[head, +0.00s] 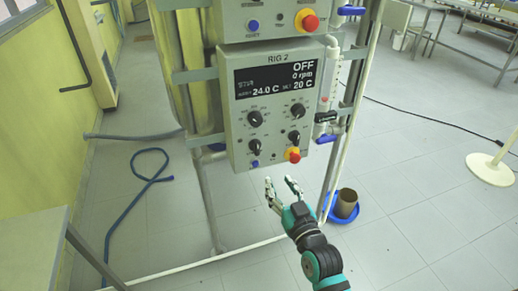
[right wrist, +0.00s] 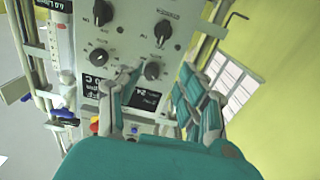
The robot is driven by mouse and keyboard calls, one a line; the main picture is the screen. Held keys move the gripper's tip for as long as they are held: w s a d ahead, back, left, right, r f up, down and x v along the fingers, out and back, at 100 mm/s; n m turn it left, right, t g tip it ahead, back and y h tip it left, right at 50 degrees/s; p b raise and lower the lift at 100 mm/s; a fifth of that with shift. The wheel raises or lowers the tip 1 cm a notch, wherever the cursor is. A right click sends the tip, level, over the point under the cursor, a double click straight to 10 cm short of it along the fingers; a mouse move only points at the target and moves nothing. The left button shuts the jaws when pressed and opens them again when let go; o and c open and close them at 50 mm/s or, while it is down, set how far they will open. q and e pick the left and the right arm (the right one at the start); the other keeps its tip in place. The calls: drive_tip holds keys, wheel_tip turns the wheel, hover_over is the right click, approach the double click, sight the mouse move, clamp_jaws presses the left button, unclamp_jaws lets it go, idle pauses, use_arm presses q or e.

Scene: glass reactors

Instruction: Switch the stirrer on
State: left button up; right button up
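The grey RIG 2 control box (head: 242,135) hangs on a metal frame. Its black display (head: 274,80) reads STIR, OFF, 0 rpm, 24.0 C and set 20 C. Several black knobs sit below, including an upper right knob (head: 298,110) and a lower left knob (head: 254,145). My right gripper (head: 279,184) is open and empty, just below the box in the picture. In the right wrist view its fingers (right wrist: 161,74) frame a black knob (right wrist: 152,70), apparently without gripping it. My left gripper is out of view.
A second box (head: 268,20) with a red button is above. Frame poles and a clear tube stand at the box's right. A brown pot (head: 345,204) in a blue dish is on the floor. A blue hose (head: 130,205) lies at left. The right floor is mostly free.

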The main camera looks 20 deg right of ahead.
sight(258, 146)
drive_tip(key=w, duration=1.1)
drive_tip(key=w+p, duration=0.1)
drive_tip(key=w, duration=0.4)
drive_tip(key=shift+w+a+f, duration=0.1)
drive_tip(key=shift+w+a, duration=0.15)
drive_tip(key=shift+c, duration=0.3)
clamp_jaws()
